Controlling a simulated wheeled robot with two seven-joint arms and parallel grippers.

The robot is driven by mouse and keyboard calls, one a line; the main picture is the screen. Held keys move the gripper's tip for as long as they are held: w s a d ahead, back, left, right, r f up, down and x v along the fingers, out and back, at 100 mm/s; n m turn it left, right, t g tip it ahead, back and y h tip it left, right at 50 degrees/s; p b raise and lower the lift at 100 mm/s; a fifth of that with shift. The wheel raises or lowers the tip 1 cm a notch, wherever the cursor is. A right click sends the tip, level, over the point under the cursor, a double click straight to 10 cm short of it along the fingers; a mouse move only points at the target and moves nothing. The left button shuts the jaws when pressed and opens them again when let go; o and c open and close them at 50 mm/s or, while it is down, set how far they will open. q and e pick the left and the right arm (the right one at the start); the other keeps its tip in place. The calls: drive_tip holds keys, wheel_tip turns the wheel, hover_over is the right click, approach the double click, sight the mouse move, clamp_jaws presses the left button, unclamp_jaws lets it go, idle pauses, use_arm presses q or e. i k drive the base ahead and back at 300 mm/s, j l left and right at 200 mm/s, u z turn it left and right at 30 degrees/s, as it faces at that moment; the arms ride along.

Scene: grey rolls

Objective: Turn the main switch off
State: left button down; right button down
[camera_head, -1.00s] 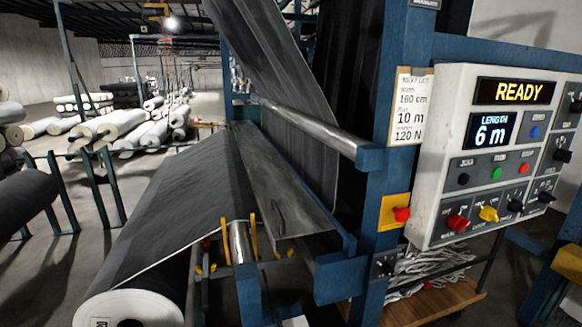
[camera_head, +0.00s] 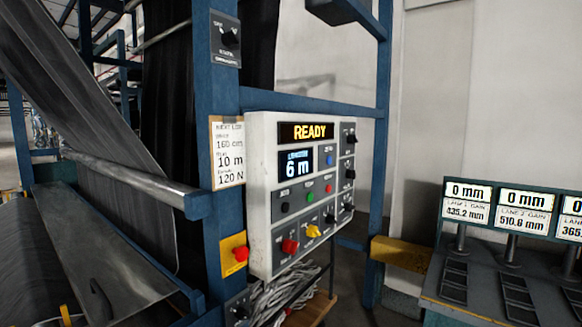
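A white control panel (camera_head: 258,195) is mounted on a blue post in the middle of the view. Its displays read READY (camera_head: 309,132) and 6 m (camera_head: 297,163). A red button on a yellow plate (camera_head: 240,254) sits on the post at lower left of the panel. A dark plate with a black rotary knob (camera_head: 229,37) is higher on the post. The small labels are too blurred to tell which is the main switch. Neither of my grippers is in view.
A paper card (camera_head: 227,152) hangs left of the panel. Dark fabric and a metal roller (camera_head: 165,187) are at left. A sloped console (camera_head: 500,285) with several displays stands at right. A yellow block (camera_head: 402,253) lies between it and the panel, before a pale wall.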

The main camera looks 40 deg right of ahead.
sight(289, 246)
drive_tip(key=z, duration=1.25)
